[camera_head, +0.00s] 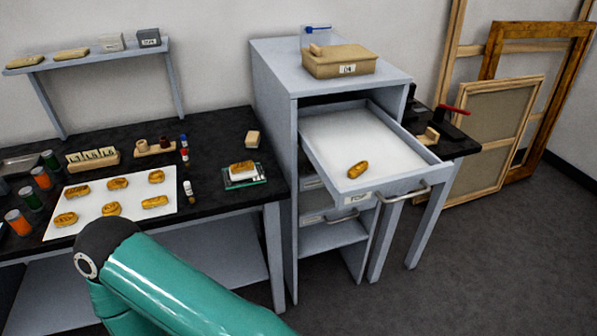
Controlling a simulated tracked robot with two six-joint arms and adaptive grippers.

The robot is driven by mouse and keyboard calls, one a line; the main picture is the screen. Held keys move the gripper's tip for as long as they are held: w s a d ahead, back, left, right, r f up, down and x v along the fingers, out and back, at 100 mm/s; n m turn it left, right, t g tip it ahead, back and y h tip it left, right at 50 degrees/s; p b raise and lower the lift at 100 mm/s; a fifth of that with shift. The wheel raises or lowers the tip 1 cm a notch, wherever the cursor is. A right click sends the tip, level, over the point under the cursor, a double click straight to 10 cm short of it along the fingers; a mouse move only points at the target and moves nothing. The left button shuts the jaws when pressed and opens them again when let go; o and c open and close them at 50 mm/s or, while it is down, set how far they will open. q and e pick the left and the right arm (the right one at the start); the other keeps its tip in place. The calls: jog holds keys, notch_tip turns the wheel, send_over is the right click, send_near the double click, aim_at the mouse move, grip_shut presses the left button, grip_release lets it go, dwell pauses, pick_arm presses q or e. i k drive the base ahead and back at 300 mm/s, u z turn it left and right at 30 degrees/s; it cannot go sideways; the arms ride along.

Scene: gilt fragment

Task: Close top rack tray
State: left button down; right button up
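The top rack tray (400,195) is pulled out of the grey rack (276,110) toward the lower right. It has a white floor, grey walls and a metal bar handle (405,192) on its front. One gilt fragment (358,170) lies inside, near the front. A lower tray with its own handle (343,216) sits inside the rack. A teal arm link of mine crosses the bottom left of the view. Neither of my grippers shows in the view, and nothing visible touches the tray.
A tan box (340,62) stands on the rack top. A black workbench (225,190) at left holds a white sheet (92,222) with several gilt fragments, jars and a scale (245,184). Frames (490,140) lean at right. Floor (480,270) ahead of the tray is clear.

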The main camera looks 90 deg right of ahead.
aim_at(335, 137)
jog(key=u, duration=0.1)
jog(key=i, duration=1.2)
jog(key=z, duration=2.65)
jog(key=k, duration=0.1)
jog(key=u, duration=1.3)
jog(key=i, duration=0.25)
jog(key=z, duration=2.85)
jog(key=k, duration=0.45)
jog(key=z, duration=0.4)
jog(key=i, duration=1.15)
jog(key=u, duration=0.05)
